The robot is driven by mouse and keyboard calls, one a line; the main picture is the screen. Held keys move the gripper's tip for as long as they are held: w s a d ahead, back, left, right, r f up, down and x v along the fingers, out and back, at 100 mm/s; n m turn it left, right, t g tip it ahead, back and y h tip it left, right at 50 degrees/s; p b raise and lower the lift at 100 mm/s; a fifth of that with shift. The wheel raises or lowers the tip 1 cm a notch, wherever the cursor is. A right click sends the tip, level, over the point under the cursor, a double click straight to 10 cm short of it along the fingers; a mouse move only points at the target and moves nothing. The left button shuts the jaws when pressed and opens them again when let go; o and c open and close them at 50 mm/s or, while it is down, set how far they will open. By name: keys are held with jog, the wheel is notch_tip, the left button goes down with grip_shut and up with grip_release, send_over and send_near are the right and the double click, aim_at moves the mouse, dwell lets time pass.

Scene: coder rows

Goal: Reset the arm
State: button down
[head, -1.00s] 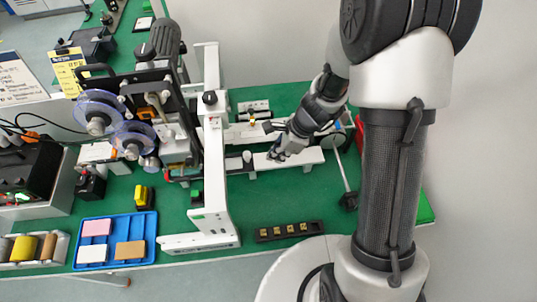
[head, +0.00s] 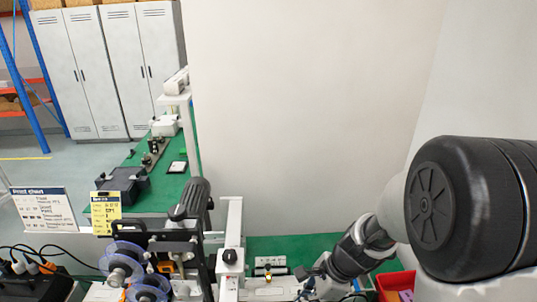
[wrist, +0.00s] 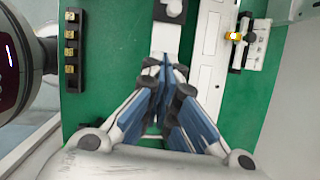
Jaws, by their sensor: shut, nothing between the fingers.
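My gripper (wrist: 165,75) is shut and empty in the wrist view, its blue-lined fingers together above the green table (wrist: 115,70). A white rail or conveyor piece lies beneath and beyond the fingertips. In the head view my arm reaches down at the lower right, and the gripper is mostly cut off by the bottom edge.
A coder machine (head: 190,240) with clear reels (head: 125,262) stands left of my arm. A red bin (head: 395,283) is beside the arm at right. The wrist view shows a black strip with brass pieces (wrist: 72,50) and a small device with a yellow light (wrist: 236,37).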

jog(key=s+r+n+t+h+b, duration=0.1)
jog(key=s+r+n, duration=0.7)
jog(key=r, duration=0.4)
jog(key=s+d+r+n+t+h+b, duration=0.1)
jog(key=s+d+r+n+t+h, duration=0.1)
jog(key=s+n, duration=0.8)
notch_tip(320, 180, up, 3)
jog(key=shift+d+r+n+h, duration=0.1)
jog(key=shift+d+n+h, duration=0.3)
jog(key=shift+d, duration=0.65)
jog(key=shift+a, duration=0.1)
